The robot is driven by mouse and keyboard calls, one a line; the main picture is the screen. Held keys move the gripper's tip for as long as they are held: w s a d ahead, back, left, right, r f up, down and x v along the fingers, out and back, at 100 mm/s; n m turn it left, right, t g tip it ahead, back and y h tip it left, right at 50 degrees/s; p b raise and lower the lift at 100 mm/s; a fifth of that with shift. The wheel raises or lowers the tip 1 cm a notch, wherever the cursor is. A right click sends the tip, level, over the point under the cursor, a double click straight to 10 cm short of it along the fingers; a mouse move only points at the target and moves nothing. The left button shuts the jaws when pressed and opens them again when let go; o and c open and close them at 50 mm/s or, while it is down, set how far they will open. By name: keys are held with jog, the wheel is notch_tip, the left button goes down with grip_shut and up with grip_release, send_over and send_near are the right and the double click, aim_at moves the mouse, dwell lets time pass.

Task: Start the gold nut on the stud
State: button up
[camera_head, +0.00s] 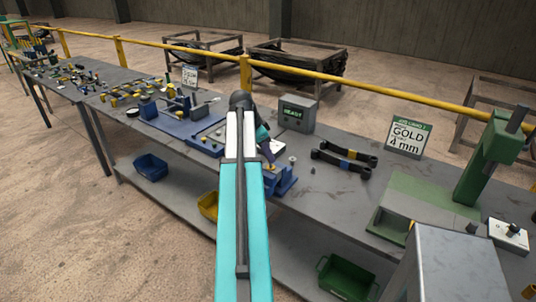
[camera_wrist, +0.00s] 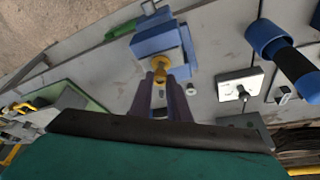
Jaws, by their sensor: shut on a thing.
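A blue fixture block (camera_head: 284,184) stands at the bench's front edge, just right of my arm. It also shows in the wrist view (camera_wrist: 178,40). My gripper (camera_wrist: 161,82) points at this block, and its two dark fingers are shut on the gold nut (camera_wrist: 161,67). In the wrist view the nut lies over the block's near face. A small gold spot (camera_head: 270,167) shows at the block in the head view. I cannot make out the stud; the nut and fingers cover that spot. Whether nut and stud touch, I cannot tell.
A grey box reading READY (camera_head: 296,113) stands behind the block. Two dark wrenches (camera_head: 344,159) lie to the right, before a sign reading GOLD 4 mm (camera_head: 407,138). A green press (camera_head: 485,155) stands farther right. Trays and small parts crowd the left.

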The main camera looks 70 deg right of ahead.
jog(key=o, duration=1.4)
jog(key=shift+r, duration=0.15)
jog(key=shift+r+p, duration=1.9)
jog(key=shift+r, duration=1.5)
